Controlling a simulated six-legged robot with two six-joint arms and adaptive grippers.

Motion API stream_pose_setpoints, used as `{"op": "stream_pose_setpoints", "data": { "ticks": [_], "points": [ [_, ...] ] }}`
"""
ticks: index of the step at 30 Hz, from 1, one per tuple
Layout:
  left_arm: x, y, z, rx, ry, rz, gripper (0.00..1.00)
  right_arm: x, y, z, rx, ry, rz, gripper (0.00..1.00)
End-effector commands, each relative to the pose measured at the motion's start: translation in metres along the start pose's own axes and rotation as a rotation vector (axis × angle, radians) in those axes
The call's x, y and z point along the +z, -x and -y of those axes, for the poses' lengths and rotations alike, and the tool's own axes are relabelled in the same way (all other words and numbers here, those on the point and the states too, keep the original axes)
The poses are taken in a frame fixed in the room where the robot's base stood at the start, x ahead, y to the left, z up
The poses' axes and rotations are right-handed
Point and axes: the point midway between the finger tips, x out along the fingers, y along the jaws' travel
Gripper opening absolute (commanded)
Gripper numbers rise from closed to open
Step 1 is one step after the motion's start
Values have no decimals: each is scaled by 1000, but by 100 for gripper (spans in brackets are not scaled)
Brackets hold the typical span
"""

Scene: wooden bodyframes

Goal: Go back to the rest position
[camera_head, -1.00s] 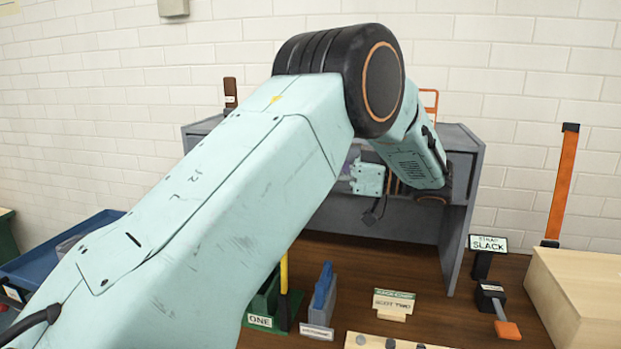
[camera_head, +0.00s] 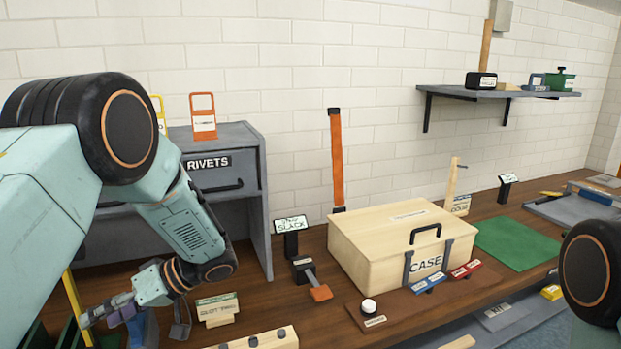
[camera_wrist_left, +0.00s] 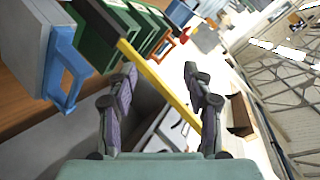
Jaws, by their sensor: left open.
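My left arm comes in from the left in the head view, over the left part of the wooden bench. My left gripper (camera_head: 108,312) hangs low at the lower left, in front of the grey rivets cabinet. In the left wrist view its two fingers (camera_wrist_left: 160,100) stand apart with nothing gripped between them. A yellow bar (camera_wrist_left: 158,82) crosses the picture behind the fingers; I cannot tell how far it is from them. Of my right arm only a dark round joint shows at the right edge of the head view; its gripper is not seen.
A wooden case (camera_head: 385,245) stands mid-bench, with a green mat (camera_head: 517,243) to its right. The rivets cabinet (camera_head: 258,190) stands behind my left arm. An orange-tipped tool (camera_head: 320,292) lies before the slack sign (camera_head: 291,225). A wall shelf (camera_head: 500,93) is at upper right.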

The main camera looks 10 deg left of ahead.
Motion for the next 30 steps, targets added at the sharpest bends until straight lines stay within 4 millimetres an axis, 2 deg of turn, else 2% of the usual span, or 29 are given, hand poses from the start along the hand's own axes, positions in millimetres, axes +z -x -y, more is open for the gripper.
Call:
{"op": "stream_pose_setpoints", "data": {
  "ticks": [1,6,12,15,18,22,26,30],
  "points": [
    [30,-10,-9,39,-106,56,51,0,0,0,0,0,0,40],
    [134,-30,-34,226,-442,260,51,0,0,0,0,0,0,40],
    [246,-36,-39,483,-728,450,51,0,0,0,0,0,0,40],
    [293,-33,-36,619,-823,512,51,0,0,0,0,0,0,40],
    [332,-30,-30,752,-889,547,51,0,0,0,0,0,0,40],
    [370,-27,-21,911,-939,543,51,0,0,0,0,0,0,40],
    [393,-27,-11,1038,-963,482,51,0,0,0,0,0,0,40],
    [402,-32,-1,1120,-979,377,51,0,0,0,0,0,0,40]
  ]
}}
